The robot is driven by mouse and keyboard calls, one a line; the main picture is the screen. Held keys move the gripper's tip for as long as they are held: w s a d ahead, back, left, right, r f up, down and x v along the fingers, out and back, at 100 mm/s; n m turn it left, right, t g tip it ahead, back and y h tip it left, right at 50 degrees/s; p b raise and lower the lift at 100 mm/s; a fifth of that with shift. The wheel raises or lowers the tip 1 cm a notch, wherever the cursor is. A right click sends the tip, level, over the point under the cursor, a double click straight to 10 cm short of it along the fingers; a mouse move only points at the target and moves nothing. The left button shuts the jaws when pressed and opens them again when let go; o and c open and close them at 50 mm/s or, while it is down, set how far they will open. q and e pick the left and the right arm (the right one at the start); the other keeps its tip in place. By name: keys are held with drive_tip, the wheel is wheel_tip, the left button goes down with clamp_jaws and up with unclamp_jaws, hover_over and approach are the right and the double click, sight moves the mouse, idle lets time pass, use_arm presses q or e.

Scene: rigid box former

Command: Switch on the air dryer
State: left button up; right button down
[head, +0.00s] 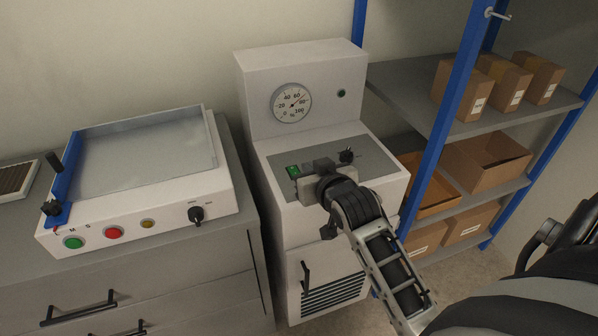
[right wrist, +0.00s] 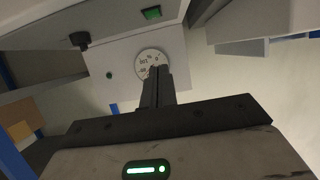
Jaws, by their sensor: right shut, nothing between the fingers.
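The air dryer (head: 300,72) is a white cabinet with a round gauge (head: 291,103), a small dark green lamp (head: 341,93) and a sloping grey panel (head: 362,157). A green switch (head: 293,171) sits at the panel's left and a black knob (head: 346,155) at its right. My right gripper (head: 324,165) is over the panel between them, shut and empty. The right wrist view looks upside down and shows the shut fingers (right wrist: 157,72) in front of the gauge (right wrist: 149,64), with the green switch (right wrist: 151,13) and knob (right wrist: 79,39) beyond. I cannot tell whether the fingers touch the panel.
At left, a white machine (head: 150,225) with buttons and a blue-edged tray stands on a grey drawer cabinet (head: 180,262). At right, a blue-framed shelf (head: 452,100) with cardboard boxes (head: 487,163) stands close to the dryer. The dryer's lower front has a black handle (head: 305,277).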

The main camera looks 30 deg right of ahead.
hover_over(294, 171)
drive_tip(key=s, duration=0.4)
drive_tip(key=f, duration=0.2)
drive_tip(key=shift+w+a+f, duration=0.2)
drive_tip(key=shift+a+f, duration=0.1)
drive_tip(key=shift+a, duration=0.1)
drive_tip(key=f, duration=0.2)
drive_tip(key=shift+w+f, duration=0.2)
drive_tip(key=shift+f, duration=0.1)
drive_tip(key=shift+s+f, duration=0.15)
drive_tip(key=shift+f, duration=0.7)
